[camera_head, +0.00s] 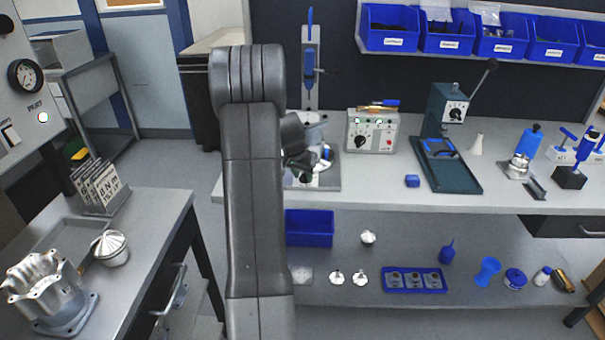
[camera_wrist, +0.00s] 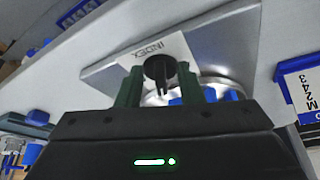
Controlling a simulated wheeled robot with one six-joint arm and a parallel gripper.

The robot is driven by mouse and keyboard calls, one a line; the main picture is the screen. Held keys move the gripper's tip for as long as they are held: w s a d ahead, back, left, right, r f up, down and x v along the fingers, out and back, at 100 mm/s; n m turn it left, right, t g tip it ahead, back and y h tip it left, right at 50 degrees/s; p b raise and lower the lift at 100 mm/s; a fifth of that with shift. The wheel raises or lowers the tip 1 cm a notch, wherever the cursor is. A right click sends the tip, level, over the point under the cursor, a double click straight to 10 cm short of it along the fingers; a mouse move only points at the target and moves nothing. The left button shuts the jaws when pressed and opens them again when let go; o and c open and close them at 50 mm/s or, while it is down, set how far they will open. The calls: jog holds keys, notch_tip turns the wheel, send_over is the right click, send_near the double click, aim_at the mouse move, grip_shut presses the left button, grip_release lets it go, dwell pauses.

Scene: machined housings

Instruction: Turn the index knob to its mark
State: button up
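The black index knob (camera_wrist: 160,68) is in the wrist view, beside a white plate lettered INDEX (camera_wrist: 150,48) on a metal fixture base (camera_wrist: 215,45). My gripper (camera_wrist: 160,78) has two dark green fingers, one on each side of the knob. The fingers are apart, with the knob between or just beyond their tips; firm contact does not show. Which way the knob points, and its mark, are unclear. In the head view my gripper (camera_head: 304,168) is over the fixture base (camera_head: 328,183) on the bench, and my arm covers part of the fixture.
A round silver part with blue pieces (camera_wrist: 215,90) stands close to the right finger. On the bench (camera_head: 375,185), a grey control box (camera_head: 373,130) and a green lever press (camera_head: 450,165) stand right of the fixture. A small blue block (camera_head: 412,181) lies between.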

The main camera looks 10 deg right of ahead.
grip_shut()
jog(key=shift+n, duration=0.3)
jog(key=n, duration=0.2)
jog(key=d+n+t+y+p, duration=0.1)
jog(key=n, duration=0.1)
jog(key=shift+s+y, duration=0.2)
jog(key=shift+y, duration=0.1)
jog(key=shift+d+n+y+b, duration=0.2)
jog(key=shift+n+y+b, duration=0.15)
jog(key=shift+n, duration=0.7)
jog(key=shift+d+n+y+b, duration=0.2)
jog(key=shift+n+y, duration=0.25)
jog(key=shift+n, duration=0.6)
grip_release()
